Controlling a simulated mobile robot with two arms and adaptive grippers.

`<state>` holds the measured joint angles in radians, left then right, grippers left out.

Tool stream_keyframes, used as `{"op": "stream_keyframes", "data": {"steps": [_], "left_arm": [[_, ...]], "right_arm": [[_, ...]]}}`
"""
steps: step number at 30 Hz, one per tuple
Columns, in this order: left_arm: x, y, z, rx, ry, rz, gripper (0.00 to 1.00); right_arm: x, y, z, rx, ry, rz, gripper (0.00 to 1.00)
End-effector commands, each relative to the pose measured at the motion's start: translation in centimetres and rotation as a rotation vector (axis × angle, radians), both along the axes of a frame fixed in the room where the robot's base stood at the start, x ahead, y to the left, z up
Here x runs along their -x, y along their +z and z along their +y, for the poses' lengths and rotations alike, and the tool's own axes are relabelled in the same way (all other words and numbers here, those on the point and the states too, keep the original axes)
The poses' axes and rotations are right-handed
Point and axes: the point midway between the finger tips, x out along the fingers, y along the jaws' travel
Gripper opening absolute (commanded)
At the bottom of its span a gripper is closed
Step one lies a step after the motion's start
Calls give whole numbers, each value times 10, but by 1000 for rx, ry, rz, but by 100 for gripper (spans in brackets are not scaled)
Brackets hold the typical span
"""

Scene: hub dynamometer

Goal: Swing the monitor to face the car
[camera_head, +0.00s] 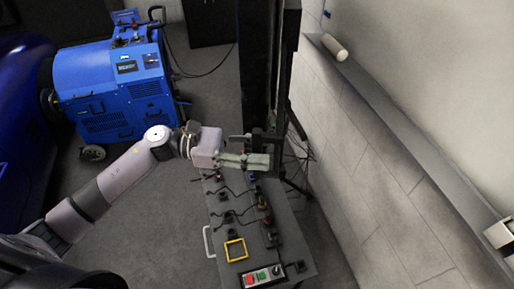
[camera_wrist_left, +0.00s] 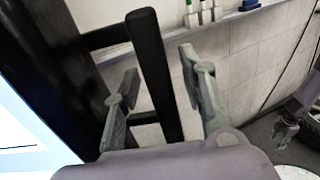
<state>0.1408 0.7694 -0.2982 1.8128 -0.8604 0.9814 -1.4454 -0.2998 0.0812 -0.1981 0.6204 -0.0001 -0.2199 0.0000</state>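The monitor (camera_head: 258,60) stands tall and dark, nearly edge-on, behind the console in the head view. Its bright screen (camera_wrist_left: 25,130) and black frame (camera_wrist_left: 55,60) show at the left of the left wrist view. My left gripper (camera_head: 262,150) is at the monitor's lower part. In the left wrist view its two fingers stand apart on both sides of a black bar (camera_wrist_left: 155,75), with gaps visible. The blue car (camera_head: 18,150) is at the far left. A grey jointed part (camera_wrist_left: 288,128) at the right of the left wrist view may be my right gripper; its finger state is unclear.
A console (camera_head: 213,215) with several knobs, cables and a yellow-framed panel (camera_head: 236,250) lies below my left gripper. A blue wheeled machine (camera_head: 115,95) stands near the car. A wall with a ledge (camera_head: 400,125) bounds the right. Grey floor (camera_head: 140,235) is clear left of the console.

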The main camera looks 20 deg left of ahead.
Motion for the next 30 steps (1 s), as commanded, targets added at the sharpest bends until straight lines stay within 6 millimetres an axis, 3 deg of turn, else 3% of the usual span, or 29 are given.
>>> {"op": "stream_keyframes", "data": {"steps": [17, 30], "left_arm": [[0, 0, 1, 0, 0, 0, 1], [0, 0, 1, 0, 1, 0, 0]], "right_arm": [[0, 0, 1, -1, 2, 0, 40], [0, 0, 1, -2, 3, 0, 40]]}}
